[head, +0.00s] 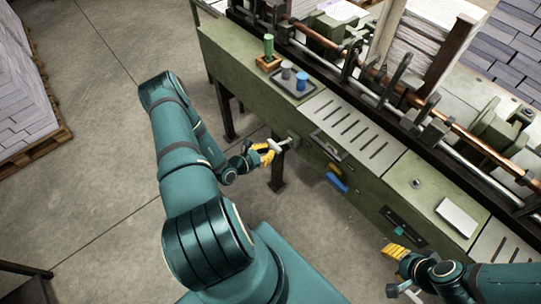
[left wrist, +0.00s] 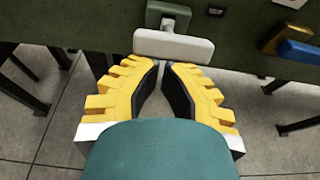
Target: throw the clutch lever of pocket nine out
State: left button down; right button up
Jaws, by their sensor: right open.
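A pale T-shaped lever handle (head: 285,144) sticks out from a small block on the green machine's front. In the left wrist view its white crossbar (left wrist: 173,47) lies just beyond the fingertips, with a green block (left wrist: 167,16) behind it. No pocket number is readable. My left gripper (head: 273,150) is at the handle; in the left wrist view its yellow fingers (left wrist: 164,66) lean together with a narrow empty gap between the tips. I cannot tell whether they touch the bar. My right gripper (head: 392,268) is open and empty near the machine's front, lower right.
Blue (head: 337,182) and yellow (head: 334,169) pieces stick out of the machine front, right of the handle. A grey tray (head: 293,91) with small cups sits on the machine top. Machine legs stand below. The floor (head: 95,150) at left is clear up to a loaded pallet.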

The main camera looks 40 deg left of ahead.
pick_arm(q)
jog(key=shift+w+a+r, duration=0.1)
jog(key=shift+w+r, duration=0.1)
jog(key=shift+r, duration=0.2)
pick_arm(e)
jog(key=shift+d, duration=0.2)
